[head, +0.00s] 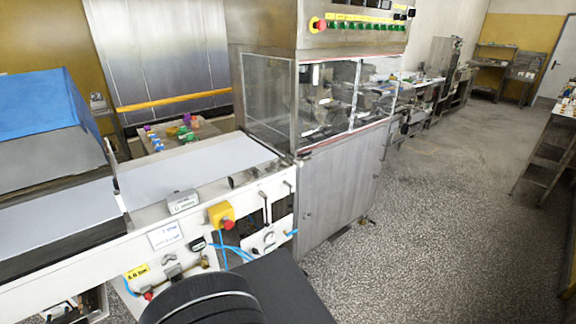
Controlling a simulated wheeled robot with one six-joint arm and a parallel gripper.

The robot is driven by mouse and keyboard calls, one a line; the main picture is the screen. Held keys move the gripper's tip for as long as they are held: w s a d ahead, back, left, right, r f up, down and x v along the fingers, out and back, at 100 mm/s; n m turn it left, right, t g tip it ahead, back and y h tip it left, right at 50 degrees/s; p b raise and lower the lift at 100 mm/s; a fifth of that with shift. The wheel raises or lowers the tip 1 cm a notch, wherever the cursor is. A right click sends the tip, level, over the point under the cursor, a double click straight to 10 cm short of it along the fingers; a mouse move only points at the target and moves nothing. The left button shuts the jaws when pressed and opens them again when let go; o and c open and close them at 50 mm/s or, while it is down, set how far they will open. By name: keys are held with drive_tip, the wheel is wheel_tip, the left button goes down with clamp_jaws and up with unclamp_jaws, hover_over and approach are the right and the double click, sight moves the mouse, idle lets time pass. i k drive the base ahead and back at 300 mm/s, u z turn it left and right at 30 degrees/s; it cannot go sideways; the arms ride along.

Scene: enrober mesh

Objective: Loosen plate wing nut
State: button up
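I cannot make out a plate wing nut in the head view; small fittings are too small to tell apart. The white front panel (80,262) of the conveyor machine carries small metal and brass fittings (182,268) near the bottom, with thin blue hoses. A steel machine with a clear guard box (272,100) stands at the end of the conveyor. My gripper is not in view. A dark rounded part of my own body fills the bottom middle and hides some of the lower panel.
A yellow box with a red button (227,223) juts from the panel. The pale conveyor belt (190,170) runs along the top. A blue-lidded hood (40,105) stands at left. The speckled floor (430,230) is clear between.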

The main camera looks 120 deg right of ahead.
sight(276, 164)
drive_tip(key=z, duration=3.6)
drive_tip(key=i, duration=1.25)
drive_tip(key=z, duration=0.5)
